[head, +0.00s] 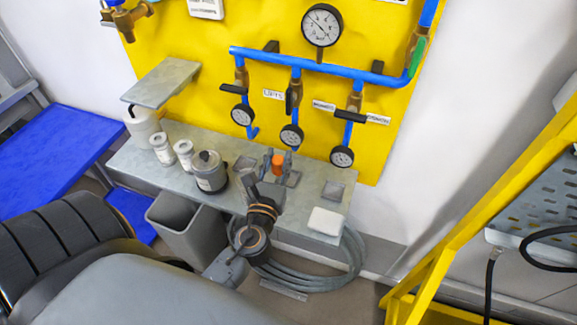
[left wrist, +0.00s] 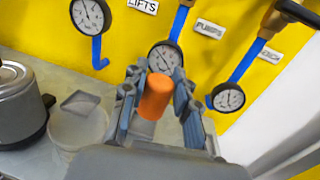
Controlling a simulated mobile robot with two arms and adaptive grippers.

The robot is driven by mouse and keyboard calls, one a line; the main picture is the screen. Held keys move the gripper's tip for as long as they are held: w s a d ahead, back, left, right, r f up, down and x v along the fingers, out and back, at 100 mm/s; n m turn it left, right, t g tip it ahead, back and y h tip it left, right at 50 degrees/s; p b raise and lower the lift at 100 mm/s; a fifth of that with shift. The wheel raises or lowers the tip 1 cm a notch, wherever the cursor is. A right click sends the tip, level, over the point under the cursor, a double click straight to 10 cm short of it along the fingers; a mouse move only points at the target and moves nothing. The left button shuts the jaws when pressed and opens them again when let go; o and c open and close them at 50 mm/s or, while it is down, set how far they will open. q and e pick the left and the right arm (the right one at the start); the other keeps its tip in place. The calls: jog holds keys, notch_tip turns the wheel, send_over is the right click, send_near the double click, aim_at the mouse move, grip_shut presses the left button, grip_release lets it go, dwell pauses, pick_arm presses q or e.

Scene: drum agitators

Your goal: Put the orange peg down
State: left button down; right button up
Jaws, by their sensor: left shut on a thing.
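The orange peg (left wrist: 155,97) stands roughly upright between the two fingers of my left gripper (left wrist: 160,92) in the left wrist view. The fingers are shut on it. In the head view the orange peg (head: 278,163) shows just beyond my left gripper (head: 272,180), over the grey bench (head: 235,160). The peg's lower end is hidden by the gripper, so I cannot tell whether it touches the bench. My right gripper is not in view.
A grey lidded pot (head: 209,172) and white jars (head: 162,149) stand left of the gripper. Square grey plates lie on the bench, one at right (head: 333,190), near a white block (head: 325,221). Gauges and blue pipes (head: 310,63) on the yellow panel rise behind.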

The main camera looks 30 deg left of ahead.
pick_arm(q)
jog(key=w+f+b, duration=0.2)
jog(key=w+f, duration=0.1)
jog(key=w+a+f+b, duration=0.1)
jog(key=w+f+b, duration=0.1)
jog(key=w+f, duration=0.1)
jog(key=shift+a+b, duration=0.2)
jog(key=shift+b, duration=0.15)
jog(key=shift+w+a+f, duration=0.1)
jog(key=shift+w+f+b, duration=0.15)
jog(key=shift+f+b, duration=0.15)
jog(key=shift+b, duration=0.1)
notch_tip(320, 180, down, 3)
jog(key=b, duration=0.3)
jog(key=shift+w+f, duration=0.15)
jog(key=shift+f, duration=0.05)
jog(key=shift+r, duration=0.15)
jog(key=shift+f+b, duration=0.65)
jog(key=c, duration=1.2)
grip_release()
jog(key=shift+o, duration=0.9)
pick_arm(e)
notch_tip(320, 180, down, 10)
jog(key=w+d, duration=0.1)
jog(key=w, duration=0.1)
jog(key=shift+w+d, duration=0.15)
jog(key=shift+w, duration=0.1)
pick_arm(q)
jog(key=shift+r, duration=0.1)
